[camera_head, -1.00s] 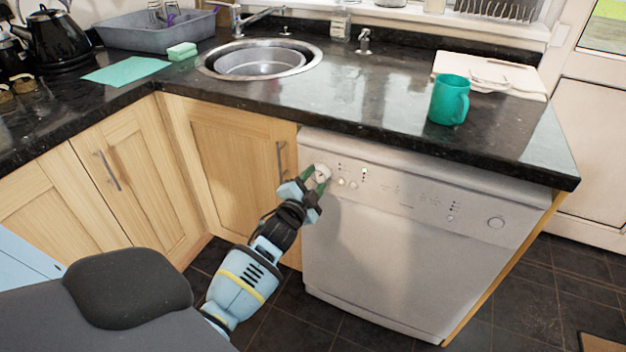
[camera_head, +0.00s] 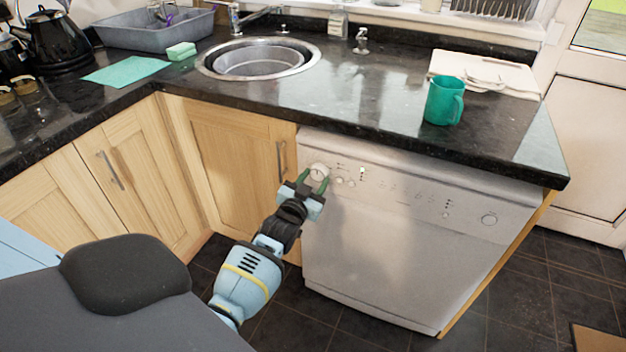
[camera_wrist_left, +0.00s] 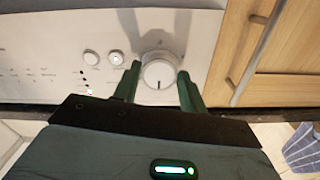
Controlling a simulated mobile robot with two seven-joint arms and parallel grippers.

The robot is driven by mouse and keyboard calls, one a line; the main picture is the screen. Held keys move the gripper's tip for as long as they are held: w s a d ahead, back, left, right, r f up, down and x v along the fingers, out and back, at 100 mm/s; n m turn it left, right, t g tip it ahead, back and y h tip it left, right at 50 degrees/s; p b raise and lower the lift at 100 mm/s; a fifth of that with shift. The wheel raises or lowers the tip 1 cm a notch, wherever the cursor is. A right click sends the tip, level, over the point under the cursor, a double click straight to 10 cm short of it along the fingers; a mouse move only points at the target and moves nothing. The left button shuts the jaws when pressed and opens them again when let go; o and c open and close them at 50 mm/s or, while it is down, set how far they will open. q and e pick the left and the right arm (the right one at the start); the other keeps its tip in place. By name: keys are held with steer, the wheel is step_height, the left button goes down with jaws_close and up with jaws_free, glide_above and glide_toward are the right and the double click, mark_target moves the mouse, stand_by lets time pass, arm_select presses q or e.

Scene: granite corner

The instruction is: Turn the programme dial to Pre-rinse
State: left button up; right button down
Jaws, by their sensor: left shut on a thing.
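The white round programme dial (camera_head: 319,170) is at the upper left of the dishwasher's control panel. My left gripper (camera_head: 313,180) is at the dial, with one green finger on each side of it. In the left wrist view the dial (camera_wrist_left: 159,72) sits between the two fingers of the left gripper (camera_wrist_left: 158,80), which is shut on it. A dark mark on the dial's face points toward the gripper body in that view. The labels around the dial, Pre-rinse among them, are too small to read. My right gripper is not in view.
The white dishwasher (camera_head: 395,255) stands under a dark granite worktop (camera_head: 330,95) whose edge overhangs just above the panel. Two small buttons (camera_wrist_left: 104,56) lie beside the dial. A cupboard door handle (camera_head: 282,160) is close left. A teal mug (camera_head: 442,102) stands on the worktop.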

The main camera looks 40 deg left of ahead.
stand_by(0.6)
arm_select(q)
steer(key=o, duration=1)
steer(key=shift+s, duration=0.1)
steer(key=shift+p+v, duration=0.4)
steer(key=shift+v, duration=3.45)
